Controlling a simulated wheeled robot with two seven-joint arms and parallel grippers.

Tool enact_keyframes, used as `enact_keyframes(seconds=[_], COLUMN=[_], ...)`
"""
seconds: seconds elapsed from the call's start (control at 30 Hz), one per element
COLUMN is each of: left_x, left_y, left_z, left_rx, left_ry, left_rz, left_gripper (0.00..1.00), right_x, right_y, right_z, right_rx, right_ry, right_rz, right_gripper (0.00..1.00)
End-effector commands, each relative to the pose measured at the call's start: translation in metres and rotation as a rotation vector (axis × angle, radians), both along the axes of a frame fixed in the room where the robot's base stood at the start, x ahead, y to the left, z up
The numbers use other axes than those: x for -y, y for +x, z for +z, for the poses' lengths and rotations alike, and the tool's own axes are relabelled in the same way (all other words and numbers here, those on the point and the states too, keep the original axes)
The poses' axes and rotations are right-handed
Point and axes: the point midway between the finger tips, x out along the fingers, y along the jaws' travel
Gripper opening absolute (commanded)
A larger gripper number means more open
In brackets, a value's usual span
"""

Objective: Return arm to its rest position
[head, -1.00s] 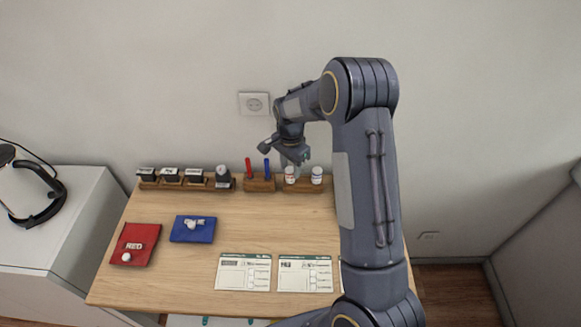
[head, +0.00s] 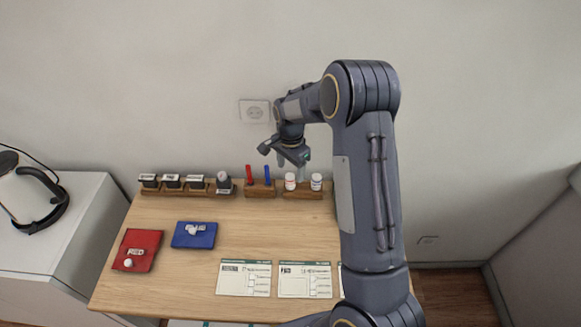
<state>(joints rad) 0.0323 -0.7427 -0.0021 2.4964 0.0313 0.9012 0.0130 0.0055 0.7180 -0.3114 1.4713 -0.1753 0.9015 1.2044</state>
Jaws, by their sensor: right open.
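My right arm reaches in from the lower right, over the right part of the wooden table (head: 200,267). Its right gripper (head: 302,172) hangs open above the back edge of the table, close over the holder (head: 303,195) with two small white bottles (head: 290,181). I see nothing held in it, though its fingertips are small and hard to make out. My left gripper is not in view.
Stamps (head: 172,181) stand in a rack at the back left; red (head: 249,174) and blue (head: 267,174) markers stand in a block. A red pad (head: 145,240), a blue pad (head: 194,235) and paper forms (head: 243,278) lie in front. My arm hides the table's right side.

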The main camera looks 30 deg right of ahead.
Motion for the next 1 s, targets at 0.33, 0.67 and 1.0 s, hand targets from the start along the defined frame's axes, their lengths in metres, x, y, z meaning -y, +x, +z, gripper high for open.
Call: enact_keyframes(seconds=[0.33, 0.67, 1.0], left_x=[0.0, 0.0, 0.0], left_y=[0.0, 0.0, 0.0], left_z=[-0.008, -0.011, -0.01], left_rx=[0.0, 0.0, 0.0], left_ry=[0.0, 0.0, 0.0], left_rz=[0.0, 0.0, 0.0], left_gripper=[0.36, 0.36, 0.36], right_x=[0.0, 0.0, -0.01], right_y=[0.001, 0.0, -0.051], right_z=[0.049, 0.078, 0.126], right_rx=[0.006, 0.001, 0.108], right_ry=[-0.001, -0.001, 0.105], right_rz=[0.0, 0.0, 0.18], right_gripper=[0.64, 0.64, 0.64])
